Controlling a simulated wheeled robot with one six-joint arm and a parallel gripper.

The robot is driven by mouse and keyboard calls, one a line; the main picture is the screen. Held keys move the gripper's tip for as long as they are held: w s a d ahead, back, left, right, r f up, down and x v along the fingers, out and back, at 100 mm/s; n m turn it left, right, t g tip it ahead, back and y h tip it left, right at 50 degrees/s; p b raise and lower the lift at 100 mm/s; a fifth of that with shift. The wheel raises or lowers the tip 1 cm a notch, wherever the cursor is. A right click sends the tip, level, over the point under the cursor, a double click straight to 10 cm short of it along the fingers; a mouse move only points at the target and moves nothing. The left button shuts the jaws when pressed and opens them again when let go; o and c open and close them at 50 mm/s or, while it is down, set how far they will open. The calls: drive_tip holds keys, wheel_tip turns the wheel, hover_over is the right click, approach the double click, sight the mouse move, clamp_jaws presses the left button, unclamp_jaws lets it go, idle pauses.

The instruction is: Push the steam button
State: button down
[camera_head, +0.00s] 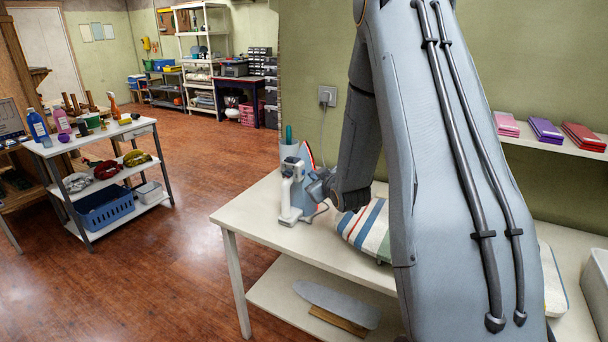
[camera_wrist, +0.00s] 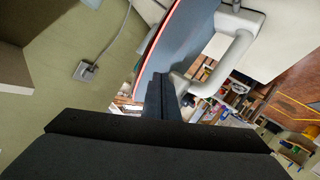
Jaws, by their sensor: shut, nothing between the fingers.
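A steam iron (camera_head: 291,194) stands on the white table (camera_head: 260,212), pale grey with a red-edged part rising behind it. In the wrist view the iron (camera_wrist: 232,58) is close, with its pale looped handle at upper right and a blue-grey face with a red edge. My gripper (camera_head: 322,185) is just right of the iron in the head view. In the wrist view its dark fingers (camera_wrist: 161,92) are together and empty, their tips overlapping the iron's outline. I cannot tell whether they touch it. I cannot make out the steam button in either view.
A striped cloth item (camera_head: 364,228) lies right of the iron, partly behind my arm. A cord runs up to a wall outlet (camera_head: 327,96). A shelf (camera_head: 555,142) with folded items is at right. A white cart (camera_head: 88,140) stands left, with open floor between.

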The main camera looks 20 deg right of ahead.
drive_tip(key=shift+w+a, duration=0.1)
drive_tip(key=shift+w, duration=0.05)
idle(0.5)
drive_tip(key=shift+w+a, duration=0.2)
drive_tip(key=shift+w, duration=0.05)
drive_tip(key=shift+w+a, duration=0.1)
drive_tip(key=shift+w, duration=0.05)
idle(0.6)
drive_tip(key=shift+s+d, duration=0.4)
drive_tip(key=shift+s, duration=0.1)
drive_tip(key=shift+s+d+p, duration=0.2)
drive_tip(key=shift+s+d, duration=0.75)
drive_tip(key=shift+s, duration=0.25)
drive_tip(key=shift+s+d+p, duration=0.15)
drive_tip(key=shift+s+d, duration=0.75)
drive_tip(key=shift+s, duration=0.25)
drive_tip(key=shift+a, duration=0.1)
